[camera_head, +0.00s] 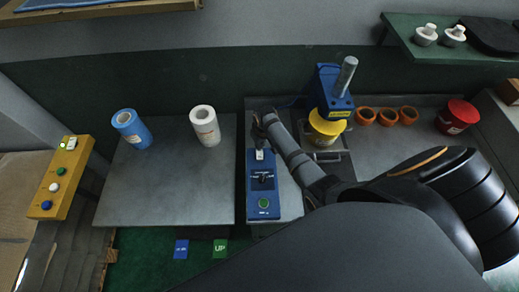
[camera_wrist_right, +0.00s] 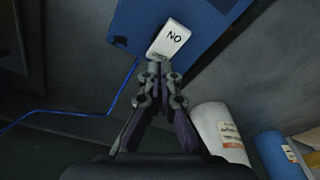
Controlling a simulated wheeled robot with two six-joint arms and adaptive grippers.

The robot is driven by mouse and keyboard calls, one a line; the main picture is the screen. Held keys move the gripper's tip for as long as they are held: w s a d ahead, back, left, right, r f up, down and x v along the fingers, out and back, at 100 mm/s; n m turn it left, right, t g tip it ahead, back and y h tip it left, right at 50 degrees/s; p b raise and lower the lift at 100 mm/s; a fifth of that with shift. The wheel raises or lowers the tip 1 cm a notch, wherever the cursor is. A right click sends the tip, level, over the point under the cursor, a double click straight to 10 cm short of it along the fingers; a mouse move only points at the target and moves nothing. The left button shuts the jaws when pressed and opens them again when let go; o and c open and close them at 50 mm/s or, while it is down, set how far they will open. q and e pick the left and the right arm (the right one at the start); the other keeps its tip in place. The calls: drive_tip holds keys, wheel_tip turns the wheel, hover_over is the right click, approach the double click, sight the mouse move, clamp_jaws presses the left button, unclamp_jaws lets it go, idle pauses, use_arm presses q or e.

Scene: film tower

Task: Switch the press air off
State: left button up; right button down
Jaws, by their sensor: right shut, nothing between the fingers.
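The blue control box (camera_head: 263,205) lies on the bench, with a white switch (camera_head: 260,155) at its far end, a black selector knob (camera_head: 263,179) and a green button (camera_head: 264,203). In the right wrist view the white switch (camera_wrist_right: 169,39) shows letters reading "NO", which may be "ON" seen upside down. My right gripper (camera_head: 261,140) is shut and empty at the far end of the box. In the wrist view its fingertips (camera_wrist_right: 158,72) are right at the switch edge; I cannot tell whether they touch. The blue press (camera_head: 325,92) stands to the right. My left gripper is not in view.
A blue roll (camera_head: 131,128) and a white roll (camera_head: 205,125) stand left of the box. A yellow button panel (camera_head: 61,178) is at far left. Orange rings (camera_head: 386,116) and a red container (camera_head: 457,116) stand right of the press. A blue hose (camera_wrist_right: 90,113) runs from the box.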

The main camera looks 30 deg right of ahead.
sight(260, 151)
drive_tip(key=shift+r, duration=2.3)
